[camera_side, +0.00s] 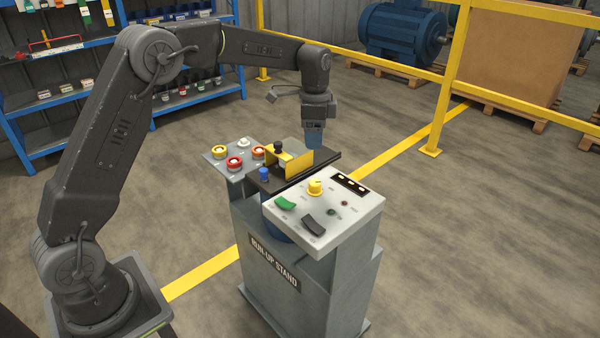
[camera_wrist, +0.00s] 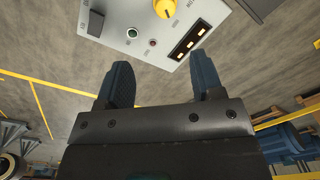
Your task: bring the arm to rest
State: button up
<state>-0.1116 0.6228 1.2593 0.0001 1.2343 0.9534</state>
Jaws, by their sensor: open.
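My gripper (camera_side: 314,140) hangs pointing down above the far edge of the run-up stand (camera_side: 310,280) in the side view. In the wrist view its two blue fingers (camera_wrist: 160,84) are spread apart with nothing between them. The panel also shows at the top of the wrist view (camera_wrist: 150,30). Whether the fingertips touch the stand is hard to tell in the side view.
A yellow guard (camera_side: 297,162) and a black knob (camera_side: 278,147) are on the stand's dark plate close to my gripper. A side panel (camera_side: 222,158) holds red and yellow ringed buttons. Yellow railing (camera_side: 445,90), a blue motor (camera_side: 402,35) and blue shelves (camera_side: 60,110) stand behind. Open floor lies right.

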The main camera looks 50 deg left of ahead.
jog(key=s+d+r+n+t, duration=0.35)
jog(key=s+r, duration=0.65)
jog(key=s, duration=0.4)
jog(key=s+d+f+n+t, duration=0.1)
jog(key=s+n, duration=0.2)
jog(key=s, duration=0.6)
jog(key=s+d+f+n+t, duration=0.1)
jog(key=s+n, duration=0.2)
jog(key=s, duration=0.6)
jog(key=shift+s+d+f, duration=0.2)
jog(key=shift+s+f, duration=0.1)
jog(key=shift+f, duration=0.1)
